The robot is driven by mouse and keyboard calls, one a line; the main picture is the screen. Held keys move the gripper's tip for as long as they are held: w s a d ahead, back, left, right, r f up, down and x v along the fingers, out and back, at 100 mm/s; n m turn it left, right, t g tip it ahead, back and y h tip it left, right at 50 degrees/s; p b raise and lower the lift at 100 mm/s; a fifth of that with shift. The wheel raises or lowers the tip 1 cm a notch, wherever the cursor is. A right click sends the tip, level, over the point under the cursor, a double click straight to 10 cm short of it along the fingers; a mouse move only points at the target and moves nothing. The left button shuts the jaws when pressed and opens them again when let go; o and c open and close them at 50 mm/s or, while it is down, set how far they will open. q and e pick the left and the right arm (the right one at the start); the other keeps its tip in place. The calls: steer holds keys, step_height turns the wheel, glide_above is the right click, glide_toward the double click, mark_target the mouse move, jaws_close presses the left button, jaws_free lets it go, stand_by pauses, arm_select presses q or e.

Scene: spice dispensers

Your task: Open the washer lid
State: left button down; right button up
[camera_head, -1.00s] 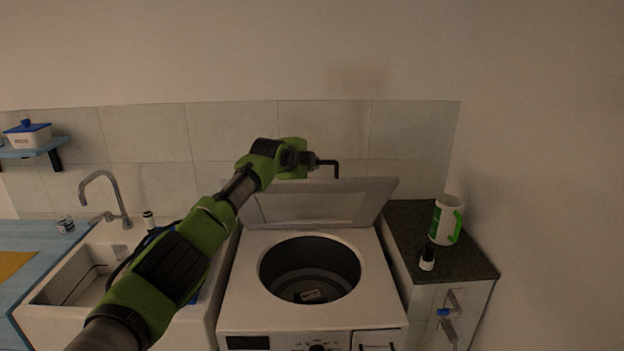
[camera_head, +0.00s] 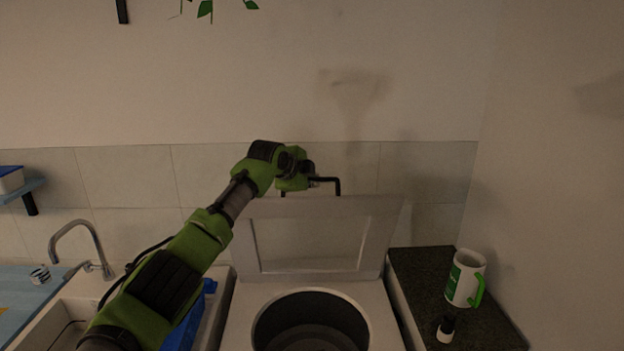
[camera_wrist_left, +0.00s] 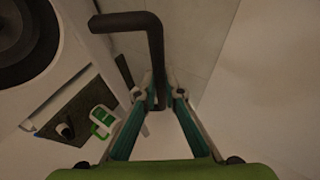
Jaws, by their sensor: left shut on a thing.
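The washer lid (camera_head: 320,235) stands raised and close to upright at the back of the white washer (camera_head: 238,325), against the tiled wall. The round dark drum opening (camera_head: 312,325) is uncovered. A black bent bar (camera_head: 337,185), which looks like the lid's handle, is at the lid's top edge. My left gripper (camera_head: 300,180) is at this bar. In the left wrist view, the gripper's fingers (camera_wrist_left: 162,96) are shut on the bar (camera_wrist_left: 155,45). My right gripper is in neither view.
A dark counter (camera_head: 425,275) at the right holds a white and green mug (camera_head: 463,277) and a small black and white shaker (camera_head: 446,328). A sink with a faucet (camera_head: 85,245) is at the left. The tiled wall (camera_head: 345,170) is close behind the lid.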

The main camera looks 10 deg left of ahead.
arm_select(q)
steer(key=shift+s+f, duration=0.1)
steer(key=shift+f, duration=0.1)
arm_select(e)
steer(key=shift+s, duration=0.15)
arm_select(q)
steer(key=c, duration=2.4)
jaws_free()
steer(key=shift+w, duration=0.2)
steer(key=shift+s+a+r, duration=0.1)
steer(key=shift+s+r, duration=0.35)
steer(key=shift+s, duration=0.1)
steer(key=v, duration=1)
steer(key=shift+s+a+r, duration=0.1)
steer(key=shift+s+r, duration=0.05)
steer(key=shift+s, duration=0.15)
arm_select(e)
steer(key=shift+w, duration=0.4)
